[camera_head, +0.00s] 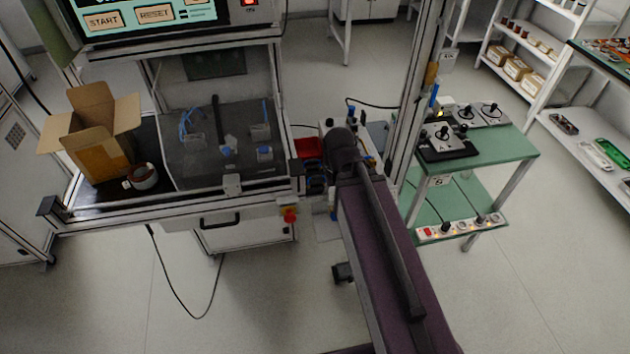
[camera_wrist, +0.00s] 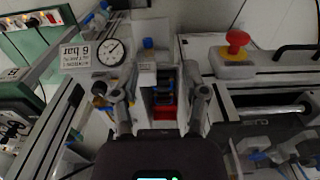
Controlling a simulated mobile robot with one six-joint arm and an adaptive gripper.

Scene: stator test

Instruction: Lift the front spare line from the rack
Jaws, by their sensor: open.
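My gripper (camera_wrist: 160,100) is open in the wrist view, its two grey fingers apart on either side of a narrow upright assembly. This assembly has a pale upper part, dark middle parts and a red piece (camera_wrist: 163,112) low between the fingers. I cannot tell whether the fingers touch it. In the head view my arm's dark end hides the fingers. Just left of it are dark, blue-ended parts (camera_head: 316,184) below a red bin (camera_head: 308,148). These may be the rack and spare lines, but I cannot tell which is the front line.
A pressure gauge (camera_wrist: 110,52) with a 6 bar label stands left of my gripper. A red stop button (camera_wrist: 236,40) is to the right. The test bench (camera_head: 170,232) with an open carton (camera_head: 92,135) is left, and a green table (camera_head: 500,152) is right.

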